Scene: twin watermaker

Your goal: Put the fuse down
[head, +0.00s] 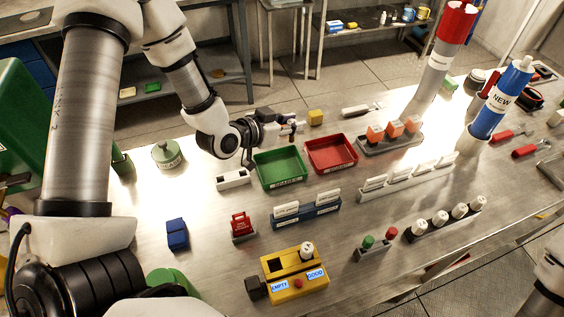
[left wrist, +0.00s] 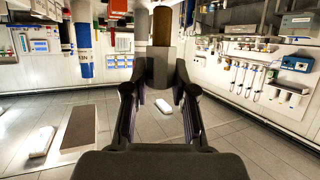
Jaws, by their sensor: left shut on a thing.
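My left gripper (head: 292,127) is above the bench, just behind the green tray (head: 283,183). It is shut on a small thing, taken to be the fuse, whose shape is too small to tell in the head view. A white fuse (head: 306,249) stands in the yellow tester (head: 290,289), whose labels read EMPTY and GOOD. Several white fuses (head: 440,217) stand in a dark rack at right. My right gripper is out of the picture.
A red tray (head: 331,168) is beside the green tray. A white block with holes (head: 233,179) is left of the green tray. A grey rack with orange pieces (head: 375,133) and white upright cards (head: 400,174) are at right. Bare bench lies around the blue block (head: 177,234).

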